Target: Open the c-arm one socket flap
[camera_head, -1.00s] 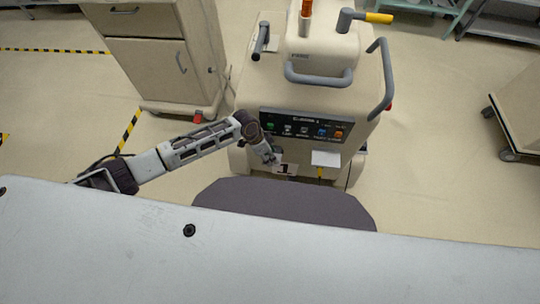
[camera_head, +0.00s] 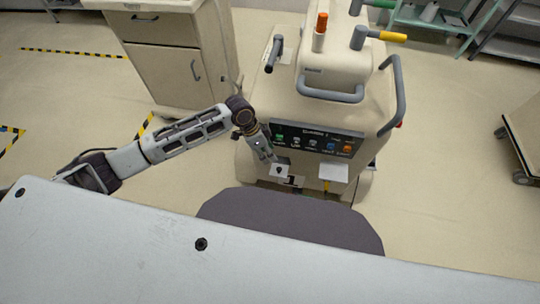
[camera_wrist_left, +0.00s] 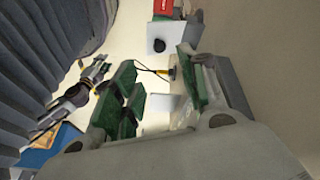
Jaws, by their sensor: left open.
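The C-arm one cart (camera_head: 330,105) is a beige covered cart with a panel of coloured buttons on its front. Below the panel's left end is a small white plate (camera_head: 279,171) with a dark round spot, beside a "1" label (camera_head: 294,181). A white plate with a black round spot (camera_wrist_left: 159,37) also shows in the left wrist view. I cannot tell how far the flap is turned. My left gripper (camera_head: 270,157) is just above and left of the plate, open, with nothing between its green-padded fingers (camera_wrist_left: 158,92). My right gripper is out of view.
A white card (camera_head: 333,172) is at the cart front's right, with a yellow piece below it. A beige cabinet (camera_head: 170,60) stands at the left. A dark rounded shape and a pale surface fill the foreground.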

